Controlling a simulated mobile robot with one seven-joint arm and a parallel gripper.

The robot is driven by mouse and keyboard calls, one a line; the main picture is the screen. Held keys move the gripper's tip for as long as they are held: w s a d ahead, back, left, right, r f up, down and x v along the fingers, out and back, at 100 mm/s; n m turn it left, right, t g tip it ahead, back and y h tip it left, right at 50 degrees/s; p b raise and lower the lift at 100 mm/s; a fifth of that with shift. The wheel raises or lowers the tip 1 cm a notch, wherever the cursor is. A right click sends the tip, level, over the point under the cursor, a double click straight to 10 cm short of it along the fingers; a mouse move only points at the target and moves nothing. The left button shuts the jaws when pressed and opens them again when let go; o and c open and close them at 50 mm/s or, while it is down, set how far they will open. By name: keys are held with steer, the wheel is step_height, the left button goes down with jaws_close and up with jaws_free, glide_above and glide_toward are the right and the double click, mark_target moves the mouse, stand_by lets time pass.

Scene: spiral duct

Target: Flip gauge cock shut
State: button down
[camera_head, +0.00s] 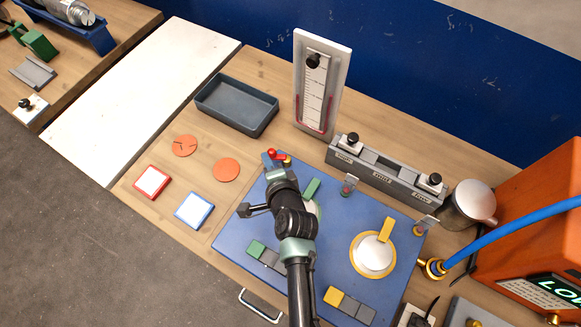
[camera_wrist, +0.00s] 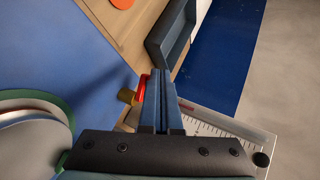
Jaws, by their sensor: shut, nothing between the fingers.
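The gauge cock (camera_head: 272,153) has a red lever and a brass body, at the back left edge of the blue panel (camera_head: 235,230). In the wrist view its red lever (camera_wrist: 141,92) shows just left of my fingers, with the brass part (camera_wrist: 127,96) beside it. My gripper (camera_head: 267,159) is shut and empty, right by the cock. In the wrist view my gripper (camera_wrist: 161,74) has its fingers together; I cannot tell whether they touch the lever. The fingers hide part of the cock. The white gauge board (camera_head: 341,75) stands upright behind.
A dark tray (camera_head: 237,104) lies behind and left of the panel. A grey block rack (camera_head: 385,175) with black knobs stands right of the gauge board. A round white disc with a yellow handle (camera_head: 385,230) sits on the panel.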

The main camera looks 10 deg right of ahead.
steer(key=shift+w+a, duration=0.15)
steer(key=shift+w, duration=0.35)
steer(key=shift+s, duration=0.1)
stand_by(1.1)
